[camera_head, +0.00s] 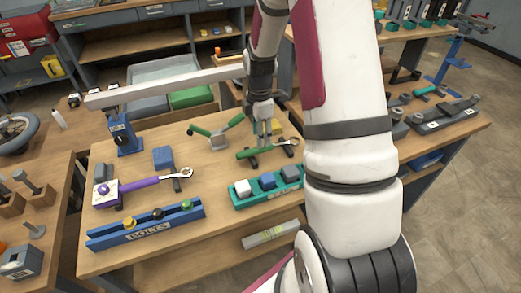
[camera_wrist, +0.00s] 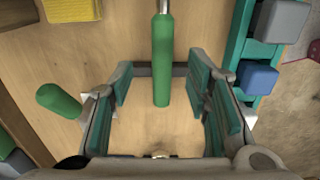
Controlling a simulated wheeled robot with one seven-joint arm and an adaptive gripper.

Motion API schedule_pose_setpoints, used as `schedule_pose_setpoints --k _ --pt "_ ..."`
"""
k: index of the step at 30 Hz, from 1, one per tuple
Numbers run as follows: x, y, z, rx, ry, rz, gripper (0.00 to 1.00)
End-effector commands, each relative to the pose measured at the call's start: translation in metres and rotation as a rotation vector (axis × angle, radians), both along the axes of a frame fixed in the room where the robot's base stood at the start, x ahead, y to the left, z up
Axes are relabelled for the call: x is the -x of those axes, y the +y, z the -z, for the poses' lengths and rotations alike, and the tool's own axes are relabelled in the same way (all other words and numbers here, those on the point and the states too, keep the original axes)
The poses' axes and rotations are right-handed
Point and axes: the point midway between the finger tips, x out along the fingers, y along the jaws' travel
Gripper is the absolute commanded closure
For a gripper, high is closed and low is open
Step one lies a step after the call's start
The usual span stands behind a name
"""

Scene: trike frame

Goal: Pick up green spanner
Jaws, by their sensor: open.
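The green spanner (camera_head: 250,153) lies near the right side of the middle workbench, its metal ring end pointing right. It seems to rest on small dark supports. In the wrist view its green handle (camera_wrist: 162,62) runs from the top edge down between my fingers. My gripper (camera_head: 262,134) points down over the handle. It is open in the wrist view (camera_wrist: 152,103), with teal pads on both sides of the handle and gaps to each. The ring end is out of the wrist view.
A green-handled tool (camera_head: 214,136) stands just left of my gripper; one green grip (camera_wrist: 60,100) shows outside the left finger. A teal rack (camera_head: 246,201) with coloured blocks is close in front. A purple spanner (camera_head: 143,184) and blue bolts rack (camera_head: 130,234) lie left.

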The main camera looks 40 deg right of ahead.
Motion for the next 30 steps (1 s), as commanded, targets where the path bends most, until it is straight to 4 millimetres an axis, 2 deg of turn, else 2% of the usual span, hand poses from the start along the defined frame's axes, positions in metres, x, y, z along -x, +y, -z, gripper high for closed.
schedule_pose_setpoints --k 5,13,22,23,28,30 --pt "0.002 0.000 0.014 -0.001 0.003 -0.001 0.56" --pt "0.004 -0.001 0.050 0.000 0.001 -0.001 0.56" --pt "0.003 -0.002 0.054 0.000 -0.001 -0.001 0.56" --pt "0.003 -0.002 0.054 0.000 -0.001 -0.001 0.60" --pt "0.003 -0.002 0.054 0.000 -0.001 -0.001 0.99" --pt "0.003 -0.002 0.054 0.000 -0.001 -0.001 1.00"
